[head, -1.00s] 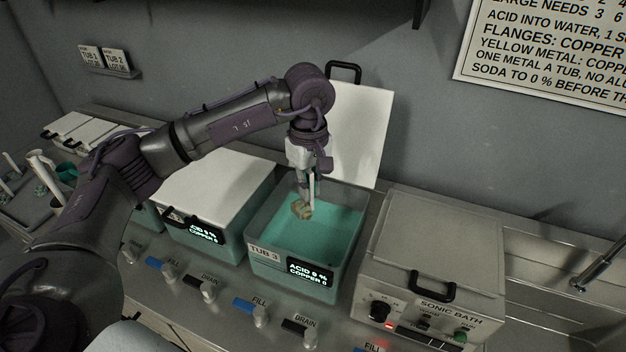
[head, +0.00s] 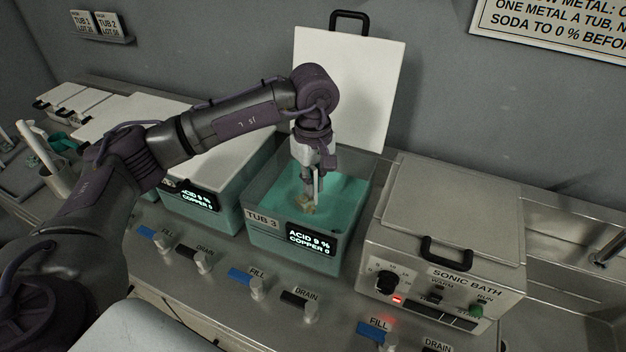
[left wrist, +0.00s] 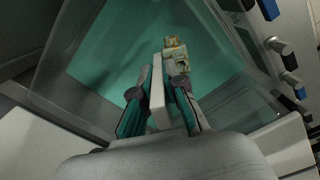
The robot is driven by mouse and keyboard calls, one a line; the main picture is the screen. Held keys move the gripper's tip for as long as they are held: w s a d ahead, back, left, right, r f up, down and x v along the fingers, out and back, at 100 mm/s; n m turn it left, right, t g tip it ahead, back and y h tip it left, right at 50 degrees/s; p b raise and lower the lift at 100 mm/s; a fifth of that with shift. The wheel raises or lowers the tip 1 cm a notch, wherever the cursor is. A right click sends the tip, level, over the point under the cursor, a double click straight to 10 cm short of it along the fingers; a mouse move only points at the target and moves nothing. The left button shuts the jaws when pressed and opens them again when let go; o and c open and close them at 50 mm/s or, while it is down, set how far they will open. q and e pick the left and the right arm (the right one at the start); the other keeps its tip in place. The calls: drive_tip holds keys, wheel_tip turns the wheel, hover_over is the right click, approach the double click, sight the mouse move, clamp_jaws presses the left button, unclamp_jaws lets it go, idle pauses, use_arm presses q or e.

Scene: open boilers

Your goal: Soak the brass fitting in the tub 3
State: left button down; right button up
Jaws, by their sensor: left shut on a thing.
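The brass fitting (head: 307,208) is a small, blocky, yellow-brown piece. The fitting is inside the tub walls, low over or in the liquid; I cannot tell how much is under. The tub display (head: 311,241) reads ACID 9 % and COPPER 0. My right gripper is not in view.
A closed sonic bath (head: 445,240) stands right of tub 3. A tub with its white lid down (head: 200,150) stands to the left. Fill (head: 246,280) and drain (head: 300,301) levers line the counter front. A sink (head: 575,240) is at the right.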

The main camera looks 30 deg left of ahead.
sight(313, 202)
use_arm(q)
wheel_tip(313, 202, down, 6)
drive_tip(key=b, duration=0.4)
drive_tip(key=shift+r, duration=0.15)
drive_tip(key=shift+f+b, duration=1.2)
drive_tip(key=shift+b, duration=0.05)
idle(1.0)
drive_tip(key=shift+r, duration=0.1)
idle(1.6)
drive_tip(key=shift+r+p, duration=0.55)
drive_tip(key=shift+r, duration=0.35)
drive_tip(key=shift+r+p, duration=3.5)
drive_tip(key=shift+r, duration=3.4)
